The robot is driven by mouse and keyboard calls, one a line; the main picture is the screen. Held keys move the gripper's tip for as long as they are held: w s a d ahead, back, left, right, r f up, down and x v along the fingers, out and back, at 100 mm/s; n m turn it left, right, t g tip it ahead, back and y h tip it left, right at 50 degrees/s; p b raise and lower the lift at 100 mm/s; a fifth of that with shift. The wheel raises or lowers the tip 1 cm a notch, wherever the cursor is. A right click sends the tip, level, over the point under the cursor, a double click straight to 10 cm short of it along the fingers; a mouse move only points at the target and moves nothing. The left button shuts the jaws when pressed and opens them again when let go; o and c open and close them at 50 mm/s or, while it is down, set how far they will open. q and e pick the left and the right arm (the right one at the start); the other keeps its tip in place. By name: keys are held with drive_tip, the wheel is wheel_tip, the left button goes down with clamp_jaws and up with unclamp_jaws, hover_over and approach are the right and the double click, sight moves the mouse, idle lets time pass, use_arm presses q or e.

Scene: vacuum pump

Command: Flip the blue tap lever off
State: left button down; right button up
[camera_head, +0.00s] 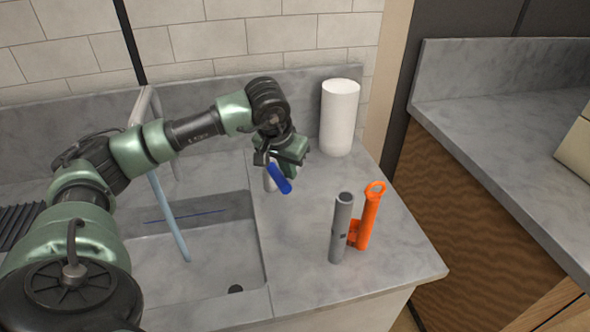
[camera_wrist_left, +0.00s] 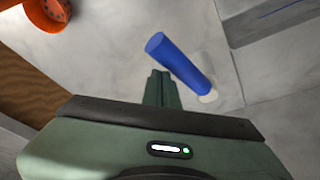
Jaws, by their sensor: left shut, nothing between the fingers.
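The blue tap lever (camera_head: 279,178) sticks out at a slant from a short pale base (camera_head: 268,181) on the counter, just right of the sink. In the left wrist view the lever (camera_wrist_left: 178,60) runs from upper left down to its pale round base (camera_wrist_left: 207,97). My left gripper (camera_head: 291,158) is over the counter right beside the lever. Its closed fingers (camera_wrist_left: 159,86) show in the wrist view, just left of the lever, with nothing held; whether they touch it I cannot tell. A pale blue stream (camera_head: 167,213) runs from the grey faucet (camera_head: 150,104) into the sink. My right gripper is out of view.
The sink basin (camera_head: 215,262) lies left of the lever. A white paper roll (camera_head: 339,117) stands behind my gripper. A grey tube (camera_head: 341,228) and an orange tool (camera_head: 369,217) stand at the counter's front right. A gap separates this counter from another at right.

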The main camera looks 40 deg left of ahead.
use_arm(q)
drive_tip(key=shift+s+a+b, duration=0.3)
drive_tip(key=shift+s+b, duration=0.1)
drive_tip(key=shift+s, duration=0.4)
drive_tip(key=shift+s+f, duration=0.1)
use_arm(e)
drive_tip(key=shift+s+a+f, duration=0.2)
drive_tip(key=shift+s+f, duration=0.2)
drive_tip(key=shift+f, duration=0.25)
use_arm(q)
drive_tip(key=shift+s+a, duration=0.1)
drive_tip(key=v, duration=0.7)
drive_tip(key=shift+r, duration=0.45)
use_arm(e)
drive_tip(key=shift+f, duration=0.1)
